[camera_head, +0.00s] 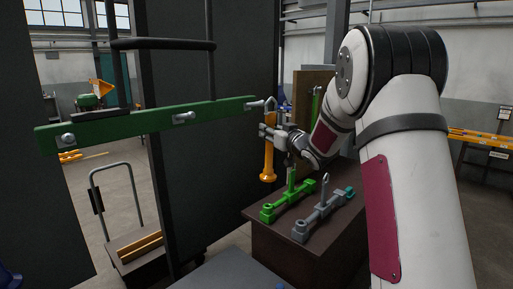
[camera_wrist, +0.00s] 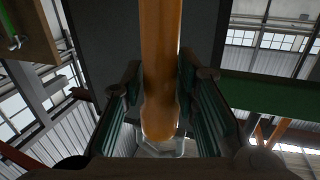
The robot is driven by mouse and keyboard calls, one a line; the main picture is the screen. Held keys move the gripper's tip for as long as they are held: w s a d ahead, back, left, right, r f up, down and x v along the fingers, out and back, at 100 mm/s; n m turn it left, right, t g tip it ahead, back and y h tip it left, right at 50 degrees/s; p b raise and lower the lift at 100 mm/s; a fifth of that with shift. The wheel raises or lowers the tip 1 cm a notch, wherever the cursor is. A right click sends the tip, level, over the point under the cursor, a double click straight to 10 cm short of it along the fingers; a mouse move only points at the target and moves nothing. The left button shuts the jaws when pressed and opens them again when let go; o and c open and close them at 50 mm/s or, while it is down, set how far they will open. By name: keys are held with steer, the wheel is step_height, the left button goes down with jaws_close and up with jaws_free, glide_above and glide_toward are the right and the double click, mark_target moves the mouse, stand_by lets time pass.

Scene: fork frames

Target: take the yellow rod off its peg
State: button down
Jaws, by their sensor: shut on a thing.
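The yellow rod (camera_head: 269,160) hangs upright below the right end of the green rail (camera_head: 150,122) in the head view. Its top is at the metal peg (camera_head: 262,104); I cannot tell whether it still touches the peg. My gripper (camera_head: 268,133) is shut on the upper part of the rod. In the wrist view, the rod (camera_wrist: 160,70) stands between the two fingers of my gripper (camera_wrist: 160,105). Two more pegs on the rail, at its left and middle, are bare.
A dark table (camera_head: 300,240) below the rod carries a green fork-like part (camera_head: 290,199) and a grey one (camera_head: 322,212). A dark panel (camera_head: 215,150) stands behind the rail. A cart (camera_head: 130,245) stands at lower left. Open floor lies left of the panel.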

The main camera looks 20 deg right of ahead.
steer(key=shift+s+d+r+p, duration=0.1)
steer(key=shift+s+d+p, duration=0.2)
steer(key=shift+s, duration=0.35)
steer(key=shift+s+d+r+p, duration=0.1)
steer(key=shift+s+d+p, duration=0.1)
steer(key=shift+s+p, duration=0.35)
steer(key=shift+f, duration=0.1)
